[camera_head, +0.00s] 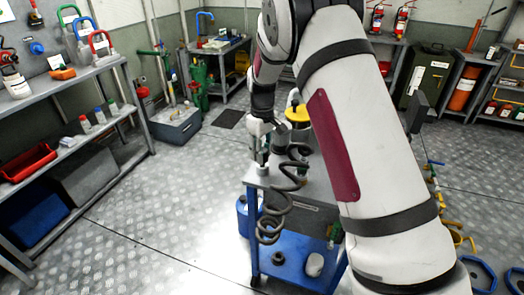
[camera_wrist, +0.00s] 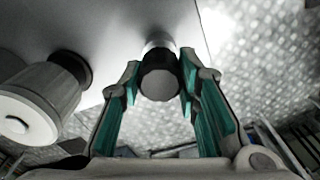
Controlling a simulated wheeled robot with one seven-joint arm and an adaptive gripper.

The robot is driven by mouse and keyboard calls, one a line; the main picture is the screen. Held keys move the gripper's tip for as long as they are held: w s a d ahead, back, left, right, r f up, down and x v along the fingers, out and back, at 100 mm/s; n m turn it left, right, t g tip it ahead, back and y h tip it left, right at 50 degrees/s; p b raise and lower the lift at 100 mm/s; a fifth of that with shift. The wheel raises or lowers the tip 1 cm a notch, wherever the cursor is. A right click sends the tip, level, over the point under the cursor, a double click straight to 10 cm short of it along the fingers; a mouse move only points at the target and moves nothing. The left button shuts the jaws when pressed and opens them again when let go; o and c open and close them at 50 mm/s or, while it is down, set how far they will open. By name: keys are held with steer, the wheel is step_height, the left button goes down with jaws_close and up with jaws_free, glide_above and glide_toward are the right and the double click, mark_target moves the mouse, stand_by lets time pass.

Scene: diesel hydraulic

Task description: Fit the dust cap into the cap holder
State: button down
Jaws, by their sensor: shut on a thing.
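In the wrist view, my gripper (camera_wrist: 160,82) is shut on a dark, round dust cap (camera_wrist: 160,80), with a teal pad on either side. The cap's near end face points toward the camera. Just beyond the cap is a short pale cylindrical piece (camera_wrist: 158,42), which may be the cap holder; I cannot tell whether the cap touches it or sits in it. In the head view, my gripper (camera_head: 261,160) is at the near left corner of the blue cart's grey top (camera_head: 318,190). The cap is too small to make out there.
A pale cylinder with a dark collar (camera_wrist: 45,95) stands left of my fingers. A black coiled hose (camera_head: 272,220) hangs at the cart's front. A yellow-topped item (camera_head: 297,113) is behind my gripper. The lower blue shelf (camera_head: 290,250) holds small parts. Open floor lies left.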

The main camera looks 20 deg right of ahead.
steer(key=shift+f, duration=0.6)
steer(key=c, duration=1.1)
jaws_free()
steer(key=shift+r, duration=0.1)
